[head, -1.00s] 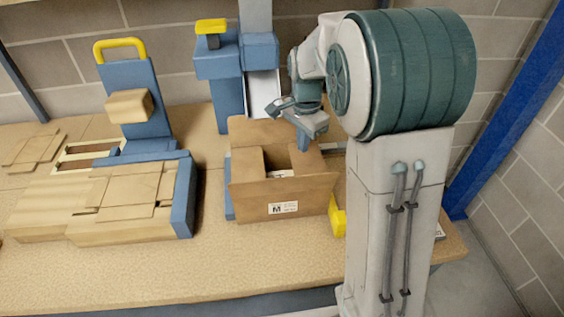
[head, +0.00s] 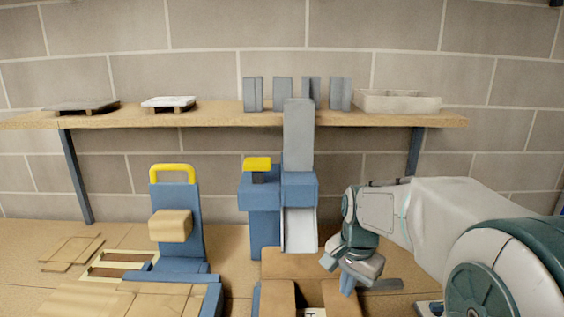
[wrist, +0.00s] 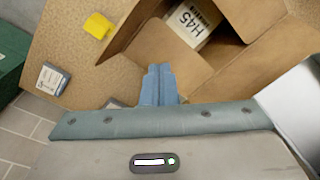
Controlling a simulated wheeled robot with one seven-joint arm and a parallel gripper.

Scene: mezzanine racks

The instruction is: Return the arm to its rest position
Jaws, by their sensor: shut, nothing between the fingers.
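My gripper (head: 347,286) is at the end of my arm, at the right of the open cardboard box (head: 277,264) in the head view. Its blue fingers are shut with nothing between them, as the wrist view (wrist: 158,72) also shows. In the wrist view the box (wrist: 258,65) lies beyond the fingers with its flaps open. Inside it is a pale item (wrist: 190,22) marked "H45". The lower part of the box is cut off in the head view.
A blue machine with a yellow top (head: 257,164) and a grey chute (head: 299,230) stands behind the box. A blue stand with a yellow handle (head: 173,175) is at left. A shelf (head: 215,117) spans the wall. In the wrist view, a yellow block (wrist: 97,26) and a small box (wrist: 52,79) lie on the table.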

